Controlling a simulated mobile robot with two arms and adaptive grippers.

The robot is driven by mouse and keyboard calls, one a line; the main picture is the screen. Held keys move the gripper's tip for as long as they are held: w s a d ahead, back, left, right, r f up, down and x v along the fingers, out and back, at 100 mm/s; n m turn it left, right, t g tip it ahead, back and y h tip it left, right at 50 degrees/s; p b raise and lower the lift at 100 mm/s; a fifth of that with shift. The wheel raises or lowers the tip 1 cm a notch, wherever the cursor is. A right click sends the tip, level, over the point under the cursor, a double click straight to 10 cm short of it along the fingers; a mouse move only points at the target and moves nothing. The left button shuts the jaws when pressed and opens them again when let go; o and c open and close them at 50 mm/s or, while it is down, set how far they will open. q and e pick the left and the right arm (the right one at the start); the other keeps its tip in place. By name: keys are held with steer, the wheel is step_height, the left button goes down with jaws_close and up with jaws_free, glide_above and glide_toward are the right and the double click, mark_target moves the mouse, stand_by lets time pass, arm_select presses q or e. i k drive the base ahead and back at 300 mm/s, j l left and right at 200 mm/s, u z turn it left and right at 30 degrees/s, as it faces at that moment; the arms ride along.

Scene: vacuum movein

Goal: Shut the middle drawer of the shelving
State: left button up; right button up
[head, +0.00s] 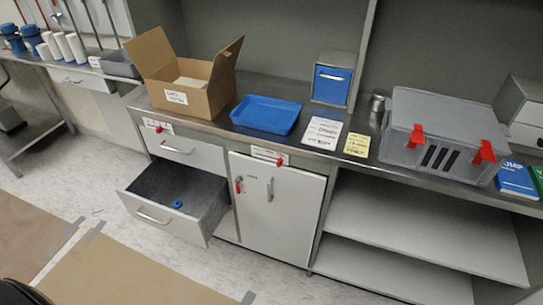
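The shelving (330,180) is a grey bench unit with drawers, a door and open shelves. An open drawer (152,216) sticks well out of its left part, below a shut upper drawer (190,153). The open drawer has a dark inside, a light front and a bar handle. A small blue ring-like item (178,204) lies in it. What lies under the open drawer is mostly hidden. Neither of my grippers shows in the head view.
A cabinet door (285,205) with a red-tagged key is shut right of the open drawer. The top holds an open cardboard box (190,80), a blue tray (266,114) and a grey case (440,120). Brown sheets (120,275) lie on the floor before the drawer.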

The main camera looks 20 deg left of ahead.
mark_target(205, 196)
steer(key=u, duration=1.7)
